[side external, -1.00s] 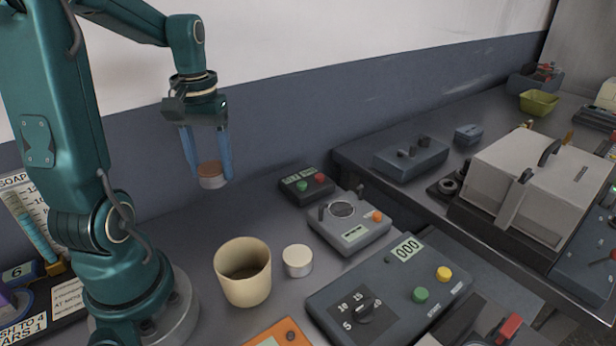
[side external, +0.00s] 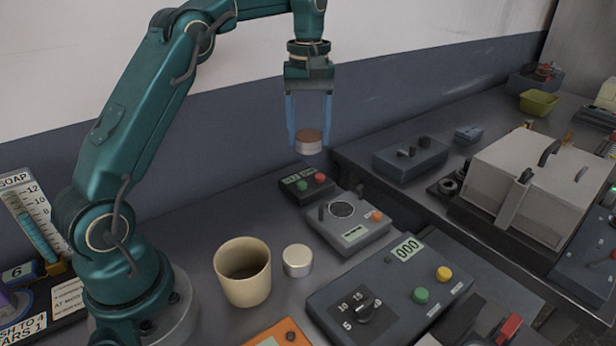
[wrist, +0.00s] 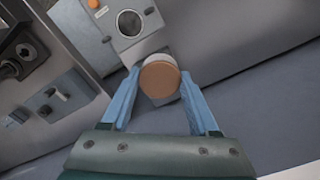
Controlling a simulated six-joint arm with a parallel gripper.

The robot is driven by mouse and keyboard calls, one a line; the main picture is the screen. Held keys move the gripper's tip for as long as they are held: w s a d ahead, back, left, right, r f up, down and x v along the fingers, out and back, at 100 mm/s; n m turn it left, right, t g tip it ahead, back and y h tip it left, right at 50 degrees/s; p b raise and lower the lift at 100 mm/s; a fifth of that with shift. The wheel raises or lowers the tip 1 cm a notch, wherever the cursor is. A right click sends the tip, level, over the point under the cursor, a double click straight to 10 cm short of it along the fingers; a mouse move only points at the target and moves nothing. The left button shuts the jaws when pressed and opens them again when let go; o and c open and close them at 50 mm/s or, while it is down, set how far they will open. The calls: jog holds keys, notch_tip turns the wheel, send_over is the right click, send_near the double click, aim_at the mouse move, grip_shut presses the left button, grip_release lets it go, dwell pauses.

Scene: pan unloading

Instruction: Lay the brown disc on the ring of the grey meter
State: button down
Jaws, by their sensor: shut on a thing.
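The brown disc (side external: 308,136) has a brown top and a pale side. My gripper (side external: 309,141) is shut on it, with one blue finger on each side, and holds it in the air. In the wrist view the brown disc (wrist: 160,79) sits between the blue fingertips. The grey meter (side external: 349,223) stands on the bench, with a dark round ring (side external: 342,210) on its top and an orange button at its right. In the side view the disc is above and to the left of the ring. In the wrist view the ring (wrist: 130,22) shows uncovered beyond the disc.
A black box (side external: 306,184) with green and red buttons stands behind the meter. A cream cup (side external: 242,272) and a white-topped round tin (side external: 297,260) stand in front. A larger dial box (side external: 390,290) is at front right. The air around the disc looks clear.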

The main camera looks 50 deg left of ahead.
jog(key=w+d+f+m, duration=0.2)
jog(key=w+d+f, duration=0.1)
jog(key=d, duration=0.3)
send_over(341, 209)
jog(key=shift+f, duration=3.55)
jog(key=shift+f, duration=0.55)
jog(key=shift+c, duration=0.3)
grip_release()
